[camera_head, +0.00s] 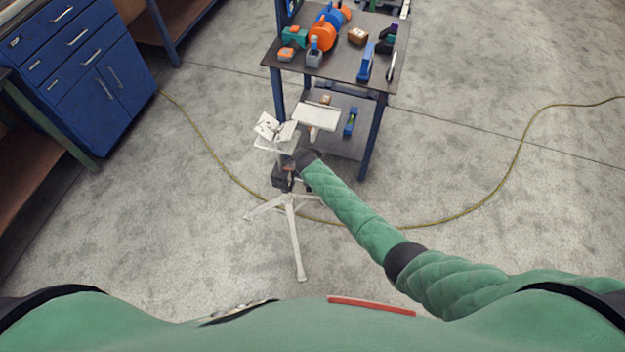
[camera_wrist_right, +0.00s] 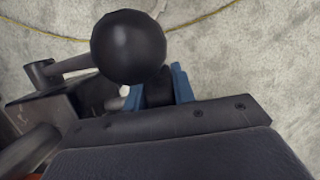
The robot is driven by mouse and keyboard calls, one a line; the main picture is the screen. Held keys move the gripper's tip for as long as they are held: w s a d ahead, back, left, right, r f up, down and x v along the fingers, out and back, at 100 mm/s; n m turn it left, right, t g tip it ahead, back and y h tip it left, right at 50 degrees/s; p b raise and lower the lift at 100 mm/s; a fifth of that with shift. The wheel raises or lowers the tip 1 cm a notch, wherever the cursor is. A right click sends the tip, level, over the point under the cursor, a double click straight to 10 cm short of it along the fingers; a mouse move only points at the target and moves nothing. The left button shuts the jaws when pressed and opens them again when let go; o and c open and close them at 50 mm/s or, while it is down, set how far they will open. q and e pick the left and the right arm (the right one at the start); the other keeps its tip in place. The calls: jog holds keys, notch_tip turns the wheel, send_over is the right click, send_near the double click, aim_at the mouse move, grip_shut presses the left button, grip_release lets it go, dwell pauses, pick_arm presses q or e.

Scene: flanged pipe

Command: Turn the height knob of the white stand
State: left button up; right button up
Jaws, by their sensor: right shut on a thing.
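The white stand (camera_head: 290,215) stands on the concrete floor on splayed tripod legs, with tilted white plates at its top. My right arm reaches it from the right, and my right gripper (camera_head: 289,170) is at the column below the plates. In the right wrist view, the blue fingertips of my right gripper (camera_wrist_right: 160,88) are shut on the dark height knob (camera_wrist_right: 157,93), which is partly hidden. A large black ball (camera_wrist_right: 128,47) and a metal rod beside it cover part of the view. A dark block (camera_wrist_right: 55,110) of the stand is at the left. My left gripper is not in view.
A dark cart (camera_head: 350,65) with blue legs and several tools stands just behind the stand. A blue drawer cabinet (camera_head: 75,70) is at the upper left. A yellow cable (camera_head: 490,195) runs across the floor. Open floor lies at the right.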

jog(key=shift+w+d, duration=0.1)
jog(key=o, duration=1)
jog(key=b+v, duration=0.2)
jog(key=v, duration=0.4)
jog(key=shift+v, duration=0.9)
